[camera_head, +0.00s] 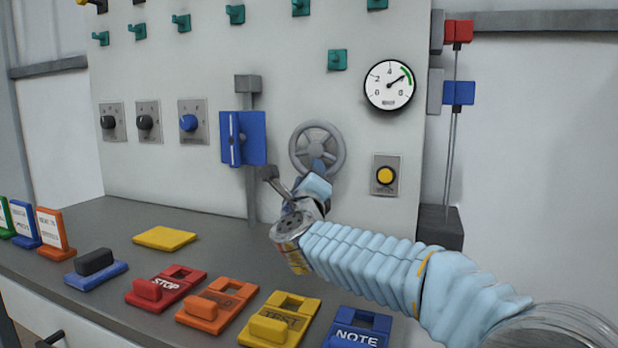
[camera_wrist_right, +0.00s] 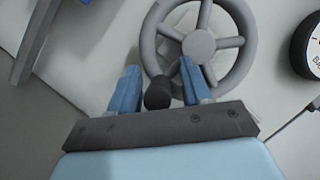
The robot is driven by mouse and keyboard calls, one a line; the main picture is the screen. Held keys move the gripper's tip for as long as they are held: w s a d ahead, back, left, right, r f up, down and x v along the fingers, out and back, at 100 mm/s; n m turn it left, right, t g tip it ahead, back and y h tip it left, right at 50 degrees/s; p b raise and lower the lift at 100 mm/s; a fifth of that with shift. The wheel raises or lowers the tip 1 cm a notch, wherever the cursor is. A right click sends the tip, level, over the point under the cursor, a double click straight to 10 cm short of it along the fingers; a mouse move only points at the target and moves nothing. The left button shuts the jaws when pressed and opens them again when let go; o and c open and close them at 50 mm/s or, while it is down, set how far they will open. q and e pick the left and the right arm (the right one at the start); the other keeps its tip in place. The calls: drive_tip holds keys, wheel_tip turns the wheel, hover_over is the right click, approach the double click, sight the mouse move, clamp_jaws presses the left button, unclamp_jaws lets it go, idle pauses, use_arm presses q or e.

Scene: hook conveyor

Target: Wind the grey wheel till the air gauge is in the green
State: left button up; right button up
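The grey wheel (camera_head: 336,150) is a spoked handwheel on the pale panel. In the right wrist view the wheel (camera_wrist_right: 199,45) fills the upper middle, and its dark round knob (camera_wrist_right: 157,92) sits at the lower left of the rim. My right gripper (camera_wrist_right: 158,68) is open, with one blue finger on each side of the knob and a gap visible on both sides. In the head view it partly covers the wheel's lower edge. The air gauge (camera_head: 385,93) has a green arc at its upper right; its needle points up and right, towards that arc. My left gripper is not in view.
A yellow button (camera_head: 385,175) is right of the wheel. A blue plate (camera_head: 257,138) on a grey post stands to its left. Below, the grey bench (camera_head: 105,225) carries coloured label blocks, including a red STOP block (camera_head: 168,287). Blue and red blocks hang on rods at right.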

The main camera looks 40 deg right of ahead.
drive_tip(key=b+v, duration=0.1)
drive_tip(key=v, duration=0.6)
drive_tip(key=shift+s+a, duration=0.15)
drive_tip(key=shift+a, duration=0.05)
